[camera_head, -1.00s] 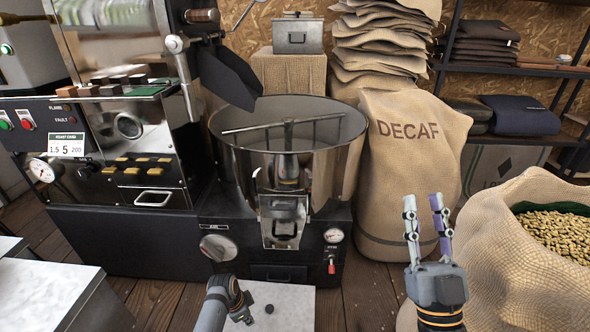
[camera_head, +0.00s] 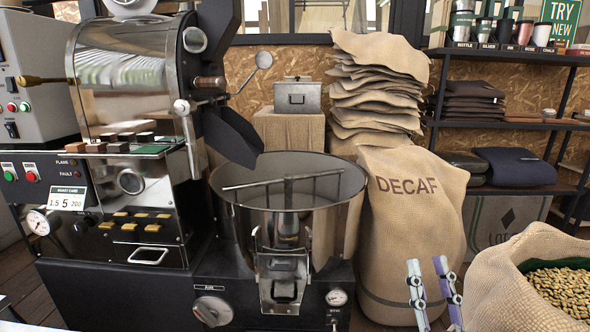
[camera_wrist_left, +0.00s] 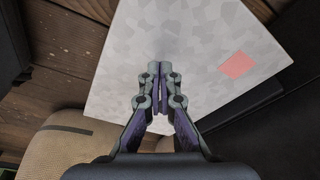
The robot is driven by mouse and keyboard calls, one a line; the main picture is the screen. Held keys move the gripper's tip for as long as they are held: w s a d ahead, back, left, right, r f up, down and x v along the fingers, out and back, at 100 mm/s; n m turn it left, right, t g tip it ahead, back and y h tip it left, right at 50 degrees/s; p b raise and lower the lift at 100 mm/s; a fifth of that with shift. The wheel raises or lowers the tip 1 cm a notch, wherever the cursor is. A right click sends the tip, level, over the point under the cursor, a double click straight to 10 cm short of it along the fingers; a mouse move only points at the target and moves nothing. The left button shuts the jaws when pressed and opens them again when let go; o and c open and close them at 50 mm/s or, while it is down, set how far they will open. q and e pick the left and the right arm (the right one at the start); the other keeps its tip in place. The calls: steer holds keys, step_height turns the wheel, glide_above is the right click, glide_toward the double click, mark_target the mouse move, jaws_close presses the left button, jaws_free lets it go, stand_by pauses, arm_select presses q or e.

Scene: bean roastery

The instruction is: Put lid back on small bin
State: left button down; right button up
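A small steel bin (camera_head: 298,96) with a front handle stands on a burlap-covered stand at the back, in the head view. A dark handle-like piece shows on its top; I cannot tell whether that belongs to a lid. No separate lid can be made out. My right gripper (camera_head: 431,264) is at the lower right, its two fingers apart and nothing between them, in front of the DECAF sack. My left gripper is out of the head view. In the left wrist view its fingertips (camera_wrist_left: 161,70) are together above a pale speckled surface, with no object seen between them.
The roaster (camera_head: 135,180) and its round cooling drum (camera_head: 335,225) fill the left and middle. The DECAF sack (camera_head: 415,235) and an open bean sack (camera_head: 495,285) stand right. A shelf (camera_head: 510,125) is behind. The pale speckled top (camera_wrist_left: 185,100) bears a pink square (camera_wrist_left: 237,65).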

arm_select(q)
steer(key=shift+f+b, duration=0.6)
steer(key=shift+f, duration=0.3)
steer(key=shift+r, duration=0.15)
step_height(320, 180, up, 7)
steer(key=p, duration=0.8)
stand_by(0.5)
